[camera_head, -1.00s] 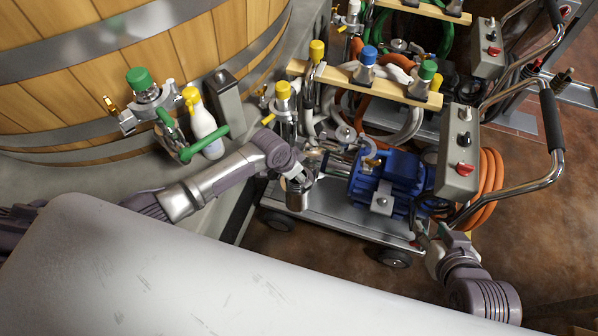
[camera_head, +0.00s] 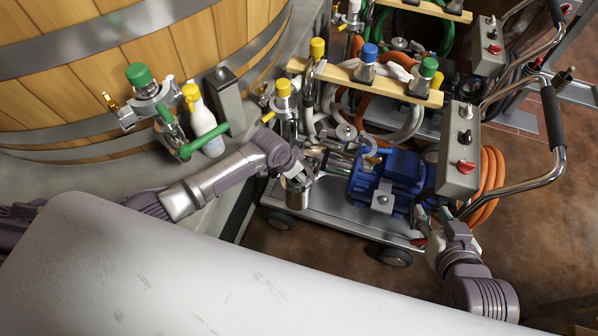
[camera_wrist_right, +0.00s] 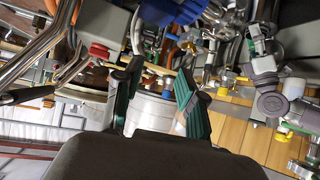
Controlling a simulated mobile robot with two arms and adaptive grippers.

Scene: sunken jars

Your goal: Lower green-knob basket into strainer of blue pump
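A green knob (camera_head: 428,69) tops a small metal piece on the wooden rack board (camera_head: 400,90); I cannot tell whether it is the basket. The blue pump (camera_head: 385,181) sits on a low cart. An upright metal cylinder (camera_head: 297,197), perhaps its strainer, stands at the cart's left end. My left gripper (camera_head: 298,178) is at the cylinder's top; its fingers are too hidden to judge. My right gripper (camera_head: 432,228) is at the cart's right, beside the pump. In the right wrist view its green-padded fingers (camera_wrist_right: 157,100) are spread, with nothing visibly held between them.
A grey switch box (camera_head: 458,155), orange hose (camera_head: 490,185) and bent handlebar (camera_head: 545,175) crowd the pump's right side. Blue (camera_head: 369,54) and yellow (camera_head: 317,48) knobs share the rack board. A wooden barrel (camera_head: 110,60) stands left. Brown floor is clear at lower right.

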